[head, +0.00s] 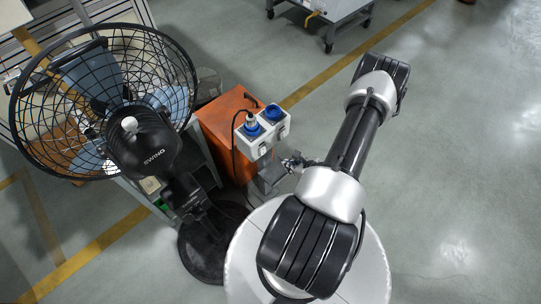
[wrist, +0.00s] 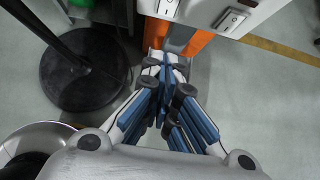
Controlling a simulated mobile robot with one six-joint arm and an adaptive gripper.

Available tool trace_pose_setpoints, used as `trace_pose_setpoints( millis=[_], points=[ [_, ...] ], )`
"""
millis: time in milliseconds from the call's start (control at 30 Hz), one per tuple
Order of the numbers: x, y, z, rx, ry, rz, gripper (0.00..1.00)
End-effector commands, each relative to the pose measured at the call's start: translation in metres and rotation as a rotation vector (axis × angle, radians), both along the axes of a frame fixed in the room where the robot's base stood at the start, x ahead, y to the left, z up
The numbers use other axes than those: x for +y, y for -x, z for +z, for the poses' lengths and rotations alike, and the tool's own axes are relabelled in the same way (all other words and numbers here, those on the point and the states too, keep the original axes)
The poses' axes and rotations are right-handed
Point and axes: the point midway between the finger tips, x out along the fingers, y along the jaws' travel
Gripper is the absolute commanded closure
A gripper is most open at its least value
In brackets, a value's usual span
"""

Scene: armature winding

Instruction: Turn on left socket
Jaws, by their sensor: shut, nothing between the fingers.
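A white socket box (head: 268,142) with two blue sockets stands in front of the orange cabinet in the head view. The left socket (head: 254,131) has a plug with a dark cable in it. The right socket (head: 272,112) shows no plug. The box's front face has two rocker switches; in the wrist view the left switch (wrist: 167,7) and the right switch (wrist: 231,20) show at the top edge. My gripper (wrist: 164,62) is shut and empty, just below and in front of the left switch, apart from it. In the head view my gripper (head: 291,163) is small beside the box.
A large black fan (head: 105,100) stands left of the box on a round black base (head: 205,240). The orange cabinet (head: 228,115) is behind the box. A wheeled cart (head: 335,15) stands at the back. The floor at right is clear.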

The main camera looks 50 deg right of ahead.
Motion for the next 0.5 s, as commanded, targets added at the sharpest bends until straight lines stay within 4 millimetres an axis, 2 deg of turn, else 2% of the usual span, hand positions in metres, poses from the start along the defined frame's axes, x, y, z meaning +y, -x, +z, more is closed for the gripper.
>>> trace_pose_setpoints(
  millis=[133, 267, 500],
  points=[
    [0.0, -0.004, -0.004, 0.0, 0.001, 0.002, 1.0],
    [-0.001, -0.015, -0.017, 0.0, 0.001, 0.006, 1.0],
    [-0.004, -0.05, -0.055, 0.0, 0.001, 0.007, 1.0]
  ],
)
